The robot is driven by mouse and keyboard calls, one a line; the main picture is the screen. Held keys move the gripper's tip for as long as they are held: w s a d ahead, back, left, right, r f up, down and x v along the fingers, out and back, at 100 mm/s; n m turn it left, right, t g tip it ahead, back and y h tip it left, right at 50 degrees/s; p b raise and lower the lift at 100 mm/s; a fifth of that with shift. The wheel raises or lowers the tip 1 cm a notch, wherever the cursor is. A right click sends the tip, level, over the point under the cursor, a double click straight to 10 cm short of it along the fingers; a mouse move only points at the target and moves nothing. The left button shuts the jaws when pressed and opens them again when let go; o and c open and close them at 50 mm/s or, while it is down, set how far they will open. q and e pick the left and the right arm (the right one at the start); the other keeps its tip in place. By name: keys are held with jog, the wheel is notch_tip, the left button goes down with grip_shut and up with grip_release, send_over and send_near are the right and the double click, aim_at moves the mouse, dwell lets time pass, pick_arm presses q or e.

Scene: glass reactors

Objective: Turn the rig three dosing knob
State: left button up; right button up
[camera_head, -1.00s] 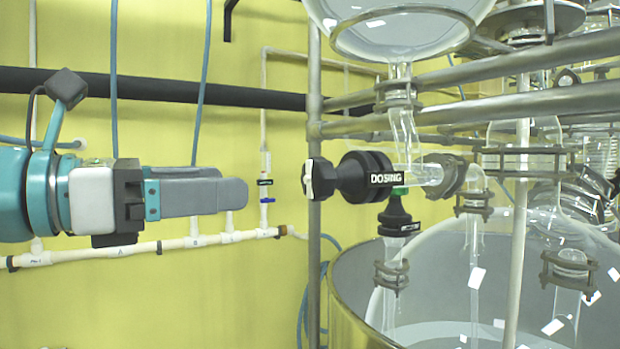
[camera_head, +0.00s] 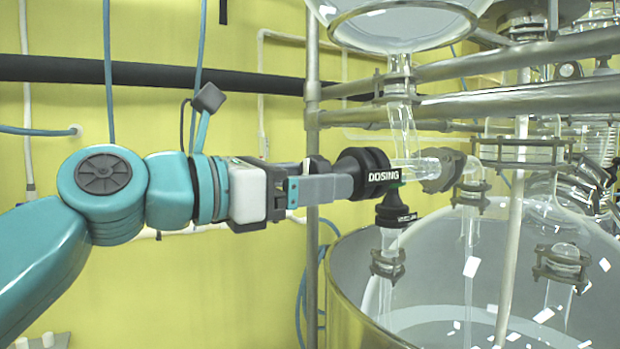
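The black dosing knob (camera_head: 318,164) sits at the left end of the black valve body labelled DOSING (camera_head: 382,177), under the glass vessel's neck. My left gripper (camera_head: 334,174) reaches in from the left at knob height. Its near grey finger lies in front of the knob and hides its lower part; the tip comes close to the valve body. The far finger is mostly hidden. The knob seems to lie between the fingers, but I cannot tell whether they press on it. My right gripper is not in view.
A vertical steel post (camera_head: 312,85) stands right behind the knob. Steel rails (camera_head: 470,105) run across to the right. A large glass vessel (camera_head: 350,305) is below the valve, and a round glass vessel (camera_head: 405,25) hangs above. The yellow wall (camera_head: 170,285) carries pipes.

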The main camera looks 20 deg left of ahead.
pick_arm(q)
jog(key=c, duration=0.7)
jog(key=shift+m, duration=0.3)
